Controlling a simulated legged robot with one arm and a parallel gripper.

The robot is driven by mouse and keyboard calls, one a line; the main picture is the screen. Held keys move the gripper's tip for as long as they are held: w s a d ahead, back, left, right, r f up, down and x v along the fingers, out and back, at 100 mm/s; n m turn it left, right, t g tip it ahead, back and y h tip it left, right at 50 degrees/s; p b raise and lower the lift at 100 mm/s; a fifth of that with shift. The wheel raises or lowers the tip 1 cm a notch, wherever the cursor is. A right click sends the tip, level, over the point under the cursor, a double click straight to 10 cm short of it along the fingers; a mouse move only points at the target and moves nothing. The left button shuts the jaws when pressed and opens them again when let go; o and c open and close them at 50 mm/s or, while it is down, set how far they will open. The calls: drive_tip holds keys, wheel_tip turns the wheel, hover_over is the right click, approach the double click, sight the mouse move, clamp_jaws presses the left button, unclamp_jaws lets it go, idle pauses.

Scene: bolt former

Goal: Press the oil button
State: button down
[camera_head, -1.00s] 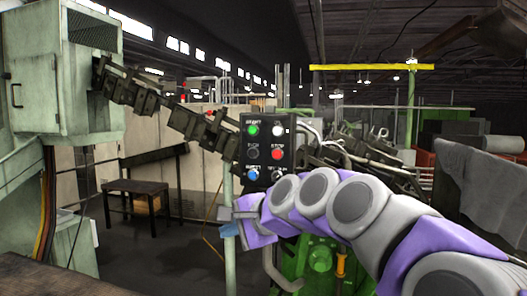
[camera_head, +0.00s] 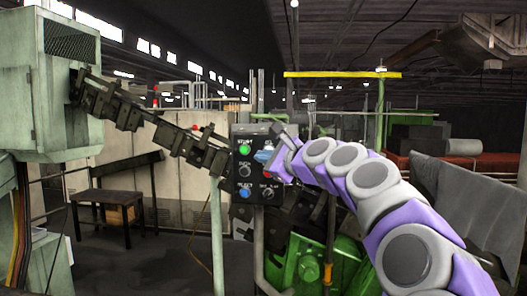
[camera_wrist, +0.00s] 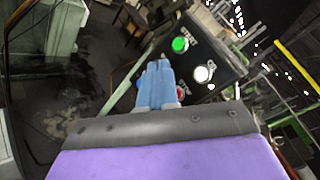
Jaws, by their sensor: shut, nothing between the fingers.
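The black control panel (camera_head: 240,187) has a green button (camera_head: 244,147) at top left, a black knob (camera_head: 245,170), a blue button (camera_head: 244,192) and a dark knob (camera_head: 268,193). In the wrist view a white button (camera_wrist: 203,73) shows right of my fingertips, beside the green button (camera_wrist: 180,44). I cannot read which one is labelled oil. My gripper (camera_head: 264,156) is shut and empty, its blue fingertips in front of the panel's upper right, hiding the white button in the head view. The red button (camera_wrist: 180,92) is partly hidden by my fingers. Contact cannot be told.
A post (camera_head: 217,235) stands left of the panel. Green machinery (camera_head: 320,262) lies below and right of it. A dark jointed bar (camera_head: 140,120) runs from the pale cabinet (camera_head: 50,100) towards the panel. A small wooden table (camera_head: 115,208) stands at the left.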

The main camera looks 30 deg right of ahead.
drive_tip(key=w+d+p, duration=0.2)
drive_tip(key=w+d, duration=0.2)
drive_tip(key=w, duration=0.3)
drive_tip(key=shift+w+d, duration=0.15)
drive_tip(key=shift+d, duration=0.2)
idle(1.4)
drive_tip(key=shift+d, duration=0.1)
